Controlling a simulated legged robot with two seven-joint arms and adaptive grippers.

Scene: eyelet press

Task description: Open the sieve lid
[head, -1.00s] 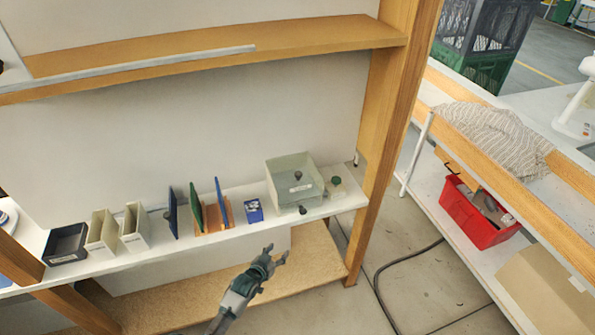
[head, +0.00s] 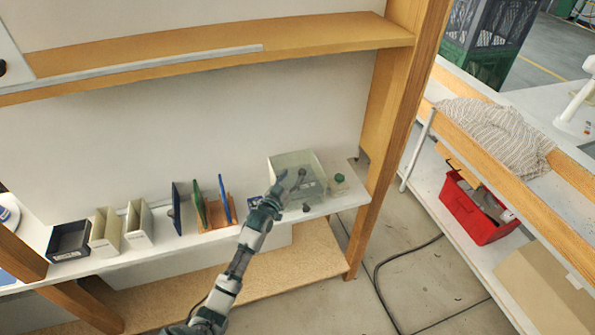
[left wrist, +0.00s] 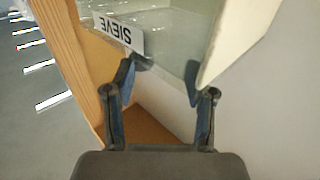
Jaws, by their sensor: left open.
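The sieve is a pale, translucent box (head: 312,164) at the right end of the white shelf in the head view. A dark round knob (head: 302,171) shows on it, and another dark knob (head: 306,208) is low at its front. My left gripper (head: 291,181) is open and reaches over the front left part of the box, with its fingers close to the upper knob. I cannot tell whether they touch it. In the left wrist view the open fingers (left wrist: 160,78) stand before the box, whose SIEVE label (left wrist: 119,34) appears upside down. The knob is not clear there.
A small green-capped jar (head: 339,179) stands right of the box. A small blue box (head: 254,202) is partly hidden behind my gripper. Upright panels in a wooden rack (head: 215,213) and open bins (head: 105,233) stand to the left. A wooden post (head: 391,130) bounds the right side.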

